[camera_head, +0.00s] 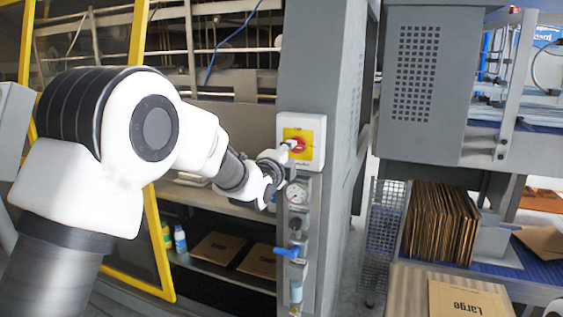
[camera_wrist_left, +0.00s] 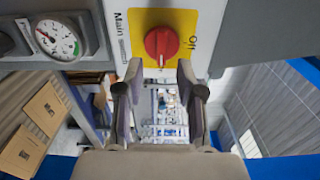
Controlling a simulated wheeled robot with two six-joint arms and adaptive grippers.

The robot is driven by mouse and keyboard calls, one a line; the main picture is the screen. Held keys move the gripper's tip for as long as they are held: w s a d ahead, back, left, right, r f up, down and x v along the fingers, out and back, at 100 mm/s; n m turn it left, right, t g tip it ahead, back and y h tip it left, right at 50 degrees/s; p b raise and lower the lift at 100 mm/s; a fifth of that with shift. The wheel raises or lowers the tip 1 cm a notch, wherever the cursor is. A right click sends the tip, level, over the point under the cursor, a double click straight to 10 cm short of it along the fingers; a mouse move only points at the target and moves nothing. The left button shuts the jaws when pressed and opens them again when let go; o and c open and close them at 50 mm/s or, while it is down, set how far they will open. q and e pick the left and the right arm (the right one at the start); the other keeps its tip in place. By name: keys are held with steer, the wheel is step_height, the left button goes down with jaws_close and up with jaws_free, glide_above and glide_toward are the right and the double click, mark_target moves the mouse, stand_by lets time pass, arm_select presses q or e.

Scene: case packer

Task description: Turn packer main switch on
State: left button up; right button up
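The main switch is a red rotary knob (camera_wrist_left: 161,42) on a yellow plate, on a white box labelled "Main switch". In the head view the switch box (camera_head: 318,150) sits on a grey column, and the knob is partly behind my gripper. My left gripper (camera_head: 284,163) is close in front of the box. In the left wrist view its two fingers (camera_wrist_left: 159,78) are apart, with the knob just beyond the gap between their tips. Nothing is held. My right gripper is not clearly in view.
Below the switch are a pressure gauge (camera_head: 298,194) and a blue valve handle (camera_head: 288,251) on the grey column (camera_head: 330,60). A yellow frame (camera_head: 160,245) stands at the left. Flat cartons (camera_head: 440,222) stand at the right, above a "Large" box (camera_head: 466,300).

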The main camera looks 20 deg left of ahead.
arm_select(q)
steer(key=s, duration=0.7)
steer(key=shift+s, duration=0.4)
steer(key=shift+a, duration=0.1)
